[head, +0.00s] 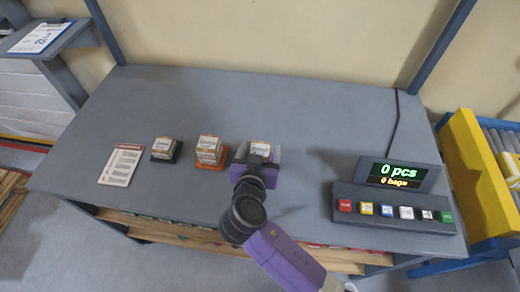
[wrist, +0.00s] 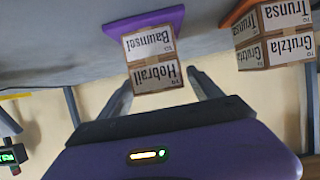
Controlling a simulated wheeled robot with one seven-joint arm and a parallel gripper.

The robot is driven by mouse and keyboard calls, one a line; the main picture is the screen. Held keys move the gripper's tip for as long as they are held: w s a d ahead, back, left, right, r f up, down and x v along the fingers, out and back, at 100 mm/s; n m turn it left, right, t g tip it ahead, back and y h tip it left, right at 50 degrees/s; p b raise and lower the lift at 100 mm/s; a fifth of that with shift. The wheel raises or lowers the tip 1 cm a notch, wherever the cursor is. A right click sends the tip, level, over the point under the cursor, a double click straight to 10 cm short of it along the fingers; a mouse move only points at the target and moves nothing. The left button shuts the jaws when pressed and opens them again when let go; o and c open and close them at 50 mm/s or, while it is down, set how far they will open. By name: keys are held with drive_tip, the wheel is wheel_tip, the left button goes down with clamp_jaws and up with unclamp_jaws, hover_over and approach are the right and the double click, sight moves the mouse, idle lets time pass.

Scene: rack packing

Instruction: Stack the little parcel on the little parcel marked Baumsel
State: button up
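The little parcel marked Baumsel (wrist: 150,43) stands on a purple base (wrist: 140,21), in the upside-down wrist view. A little parcel marked Hobrail (wrist: 156,75) rests on it, and the two look roughly aligned. In the head view the Hobrail parcel (head: 261,147) shows behind my gripper, and the purple base (head: 273,181) is partly hidden. My gripper (wrist: 160,78) is open. Its fingertips are at either side of the Hobrail parcel with visible gaps. It also shows in the head view (head: 258,160).
An orange base (head: 211,167) holds stacked parcels marked Trunsa (wrist: 285,15) and Grutzla (wrist: 290,48). A black base (head: 167,157) holds another parcel (head: 163,146). A printed card (head: 121,165) lies left; a button console (head: 395,208) stands right. The back table is clear.

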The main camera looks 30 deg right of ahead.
drive_tip(key=shift+r, duration=0.1)
drive_tip(key=shift+r+p, duration=0.2)
drive_tip(key=shift+p, duration=0.1)
drive_tip(key=b+v, duration=0.1)
drive_tip(key=v, duration=1.1)
drive_tip(key=shift+f+b, duration=0.25)
drive_tip(key=shift+b, duration=0.1)
